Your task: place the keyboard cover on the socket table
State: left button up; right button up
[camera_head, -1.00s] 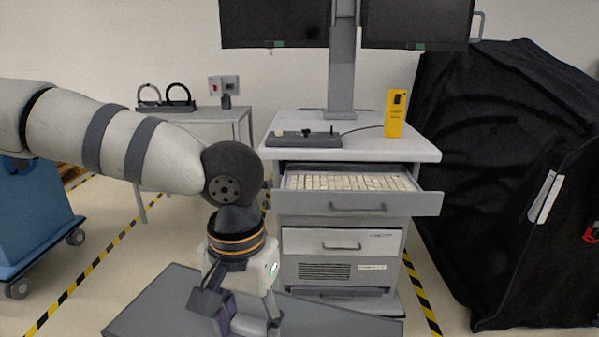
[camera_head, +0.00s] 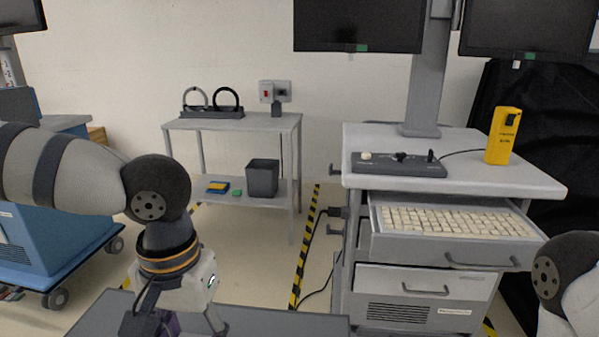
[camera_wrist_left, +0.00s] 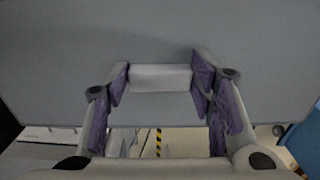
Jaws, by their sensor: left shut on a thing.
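The keyboard cover (camera_head: 275,325) is a flat grey panel at the bottom edge of the head view, partly cut off. It fills much of the left wrist view (camera_wrist_left: 55,65). My left gripper (camera_head: 182,326) is shut on the cover's raised grip bar; its purple-padded fingers stand on both sides of the bar in the left wrist view (camera_wrist_left: 160,78). The socket table (camera_head: 247,123) is a grey two-level table by the back wall, ahead of the cover and apart from it. Part of my right arm shows at the right edge; its gripper is out of view.
On the socket table's top stand a black stand with two rings (camera_head: 212,112) and a socket box (camera_head: 276,92). A dark bin (camera_head: 262,180) is on its lower shelf. The cart's drawer (camera_head: 450,250) stands open with the keyboard (camera_head: 455,221) bare. A blue cart (camera_head: 50,248) is left.

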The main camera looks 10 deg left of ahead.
aim_at(248, 125)
jog(key=i+j+u, duration=0.65)
jog(key=i, duration=0.2)
jog(key=i+j+u, duration=0.3)
jog(key=i, duration=0.2)
jog(key=i+l+z, duration=0.1)
jog(key=i+z, duration=0.2)
jog(key=i, duration=0.35)
jog(key=i+z, duration=0.3)
jog(key=i, duration=0.3)
jog(key=i+j+z, duration=0.15)
jog(key=i+z, duration=0.15)
jog(key=i, duration=0.35)
jog(key=i+z, duration=0.2)
jog(key=i, duration=0.3)
jog(key=i+j+z, duration=0.15)
jog(key=i, duration=0.3)
jog(key=i+j+z, duration=0.2)
jog(key=i, duration=0.25)
jog(key=i+l, duration=0.05)
jog(key=l, duration=0.05)
